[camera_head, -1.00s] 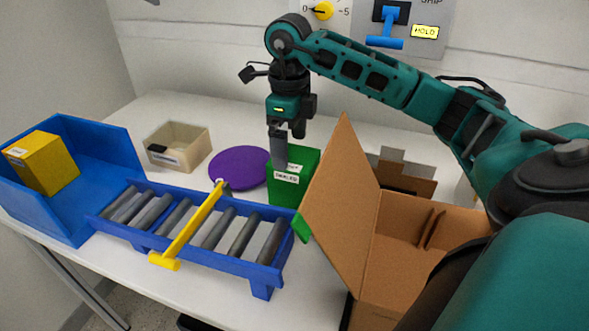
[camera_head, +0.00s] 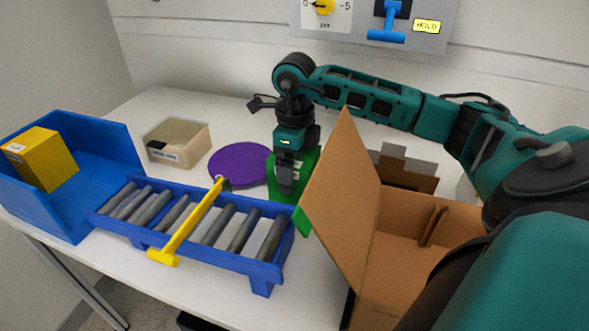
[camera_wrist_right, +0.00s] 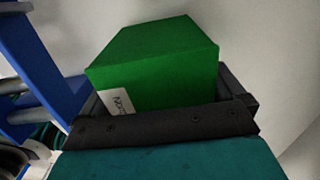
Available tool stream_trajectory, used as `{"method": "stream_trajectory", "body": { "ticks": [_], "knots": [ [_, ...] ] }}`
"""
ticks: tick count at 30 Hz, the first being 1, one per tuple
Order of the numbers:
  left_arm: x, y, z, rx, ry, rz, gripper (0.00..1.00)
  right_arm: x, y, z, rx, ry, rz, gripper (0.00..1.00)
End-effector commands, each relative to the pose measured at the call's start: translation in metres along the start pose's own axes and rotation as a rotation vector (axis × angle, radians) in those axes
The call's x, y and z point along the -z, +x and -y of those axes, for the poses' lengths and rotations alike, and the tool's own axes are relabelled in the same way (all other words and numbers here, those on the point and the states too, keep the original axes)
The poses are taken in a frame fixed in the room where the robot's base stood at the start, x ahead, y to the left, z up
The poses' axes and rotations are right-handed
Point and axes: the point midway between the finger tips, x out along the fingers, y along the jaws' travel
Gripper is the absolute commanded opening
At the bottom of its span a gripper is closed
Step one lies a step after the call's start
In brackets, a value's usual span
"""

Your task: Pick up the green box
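The green box (camera_head: 273,173) stands on the table between the purple disc and the open cardboard box. In the right wrist view the green box (camera_wrist_right: 155,65), with a white label, sits between the spread dark fingers of the right gripper (camera_wrist_right: 165,110). The fingers are close to its sides; contact is not clear. The box appears to rest on the table. My left gripper is not in view.
An open cardboard box (camera_head: 340,190) stands close to the right. A blue roller conveyor (camera_head: 262,268) with a yellow bar (camera_head: 188,230) lies in front. A purple disc (camera_head: 238,163), beige bin (camera_head: 177,142) and blue tray (camera_head: 100,140) with a yellow box (camera_head: 42,160) are leftward.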

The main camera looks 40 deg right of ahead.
Motion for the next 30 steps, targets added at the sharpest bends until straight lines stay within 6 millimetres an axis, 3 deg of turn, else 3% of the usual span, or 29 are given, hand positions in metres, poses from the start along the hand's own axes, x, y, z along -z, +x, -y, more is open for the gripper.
{"method": "stream_trajectory", "body": {
  "ticks": [10,23,30],
  "knots": [
    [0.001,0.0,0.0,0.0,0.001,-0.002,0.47,0.0,-0.001,0.0,0.0,0.0,0.001,0.56],
    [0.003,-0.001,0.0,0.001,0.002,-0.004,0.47,-0.001,-0.014,0.001,0.002,0.0,0.004,0.56],
    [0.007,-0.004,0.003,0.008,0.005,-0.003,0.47,-0.001,-0.062,0.001,0.004,0.0,0.008,0.56]
  ]
}}
